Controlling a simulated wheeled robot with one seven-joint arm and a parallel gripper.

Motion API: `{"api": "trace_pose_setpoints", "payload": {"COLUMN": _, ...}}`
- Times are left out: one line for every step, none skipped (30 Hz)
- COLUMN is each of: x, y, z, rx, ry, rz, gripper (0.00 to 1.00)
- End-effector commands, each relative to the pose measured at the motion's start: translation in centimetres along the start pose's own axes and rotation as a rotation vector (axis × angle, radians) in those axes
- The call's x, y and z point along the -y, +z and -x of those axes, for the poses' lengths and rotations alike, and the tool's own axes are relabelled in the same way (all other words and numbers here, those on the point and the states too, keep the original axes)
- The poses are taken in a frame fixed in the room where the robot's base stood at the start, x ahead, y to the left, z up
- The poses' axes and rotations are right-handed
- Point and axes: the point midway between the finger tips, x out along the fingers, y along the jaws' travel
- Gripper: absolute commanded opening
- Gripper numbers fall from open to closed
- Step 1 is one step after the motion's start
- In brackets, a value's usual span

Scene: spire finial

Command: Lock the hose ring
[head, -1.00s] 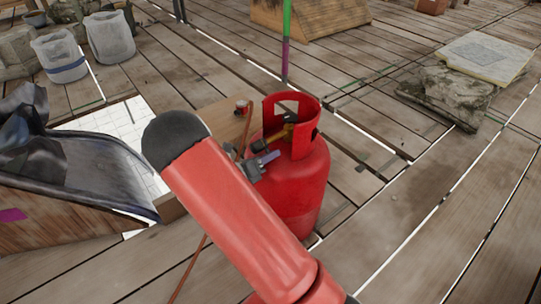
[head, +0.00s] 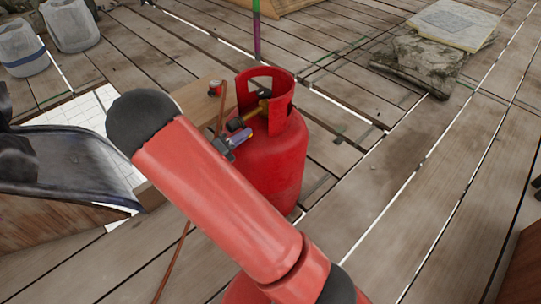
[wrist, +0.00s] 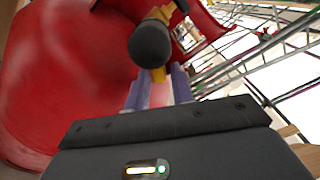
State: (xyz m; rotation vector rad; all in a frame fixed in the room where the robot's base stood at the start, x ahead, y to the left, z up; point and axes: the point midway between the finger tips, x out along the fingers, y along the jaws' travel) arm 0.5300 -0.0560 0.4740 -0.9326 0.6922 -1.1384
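The red gas cylinder (head: 275,155) stands upright on the planks, with an open collar around its top. Inside the collar is a brass valve (head: 259,110) with a black round part (head: 235,125) at its near side. My gripper (head: 243,138) is at the cylinder's near left, just below the black part. In the wrist view the purple fingers (wrist: 160,92) are apart, with the black knob (wrist: 150,44) and a yellow piece (wrist: 158,75) just beyond and between their tips. Contact cannot be told. I cannot make out the hose ring separately.
A wooden board (head: 195,100) with a small red can (head: 215,88) lies behind my arm. A thin brown rod or hose (head: 172,262) runs down to the floor. Stone slabs (head: 425,60) lie at the back right.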

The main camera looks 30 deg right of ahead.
Motion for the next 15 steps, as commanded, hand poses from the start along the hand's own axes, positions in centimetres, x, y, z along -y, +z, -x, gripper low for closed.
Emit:
{"api": "trace_pose_setpoints", "payload": {"x": 0.1, "y": 0.1, "z": 1.1, "rx": 0.002, "ry": 0.001, "rz": -0.001, "gripper": 0.24}}
{"api": "trace_pose_setpoints", "payload": {"x": 0.1, "y": 0.1, "z": 1.7, "rx": 0.002, "ry": 0.0, "rz": -0.001, "gripper": 0.24}}
{"api": "trace_pose_setpoints", "payload": {"x": 0.1, "y": 0.1, "z": 2.5, "rx": 0.001, "ry": 0.0, "rz": -0.001, "gripper": 0.24}}
{"api": "trace_pose_setpoints", "payload": {"x": 0.1, "y": 0.1, "z": 3.1, "rx": 0.002, "ry": 0.001, "rz": -0.001, "gripper": 0.24}}
{"api": "trace_pose_setpoints", "payload": {"x": 0.1, "y": 0.1, "z": 3.7, "rx": 0.002, "ry": 0.001, "rz": -0.001, "gripper": 0.24}}
{"api": "trace_pose_setpoints", "payload": {"x": 0.1, "y": 0.1, "z": 4.5, "rx": 0.001, "ry": -0.001, "rz": -0.002, "gripper": 0.24}}
{"api": "trace_pose_setpoints", "payload": {"x": 0.1, "y": 0.1, "z": 5.1, "rx": 0.002, "ry": 0.0, "rz": -0.002, "gripper": 0.24}}
{"api": "trace_pose_setpoints", "payload": {"x": 0.1, "y": 0.0, "z": 5.7, "rx": 0.0, "ry": 0.001, "rz": -0.004, "gripper": 0.24}}
{"api": "trace_pose_setpoints", "payload": {"x": 1.4, "y": -0.2, "z": 4.8, "rx": -0.053, "ry": 0.011, "rz": -0.061, "gripper": 0.24}}
{"api": "trace_pose_setpoints", "payload": {"x": 1.9, "y": -0.5, "z": 4.5, "rx": -0.083, "ry": 0.017, "rz": -0.095, "gripper": 0.24}}
{"api": "trace_pose_setpoints", "payload": {"x": 2.4, "y": -0.7, "z": 4.3, "rx": -0.111, "ry": 0.025, "rz": -0.129, "gripper": 0.24}}
{"api": "trace_pose_setpoints", "payload": {"x": 3.1, "y": -1.1, "z": 4.0, "rx": -0.149, "ry": 0.034, "rz": -0.172, "gripper": 0.24}}
{"api": "trace_pose_setpoints", "payload": {"x": 3.6, "y": -1.4, "z": 3.8, "rx": -0.178, "ry": 0.04, "rz": -0.205, "gripper": 0.24}}
{"api": "trace_pose_setpoints", "payload": {"x": 4.1, "y": -1.6, "z": 3.6, "rx": -0.205, "ry": 0.045, "rz": -0.24, "gripper": 0.24}}
{"api": "trace_pose_setpoints", "payload": {"x": 4.8, "y": -1.9, "z": 3.4, "rx": -0.244, "ry": 0.053, "rz": -0.286, "gripper": 0.24}}
